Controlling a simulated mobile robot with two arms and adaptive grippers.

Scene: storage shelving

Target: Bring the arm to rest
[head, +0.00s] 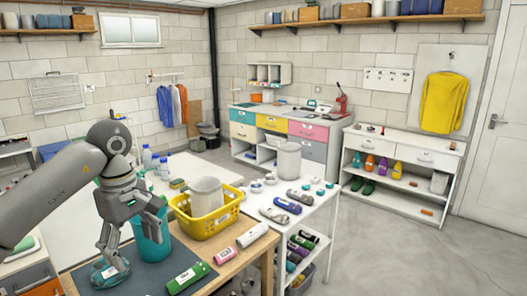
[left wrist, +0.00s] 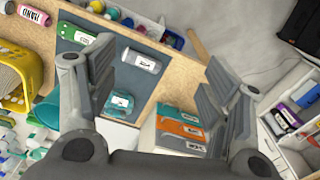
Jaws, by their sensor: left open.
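My left arm (head: 60,190) comes in from the left in the head view, bent downward at the wrist. My left gripper (head: 133,240) points down over the near left part of the wooden table, with its fingers spread. One finger is close to a clear teal-tinted container (head: 108,273), the other overlaps a teal bin (head: 150,246); contact cannot be told. In the left wrist view the left gripper (left wrist: 160,85) has its two fingers wide apart, with nothing held between them. My right gripper is in neither view.
A yellow basket (head: 210,226) with a pale cup stands on the wooden table, beside a green bottle (head: 188,277). A white table (head: 318,205) holds several bottles. A low bench (head: 400,190) stands at the right wall. The floor (head: 400,255) at right is clear.

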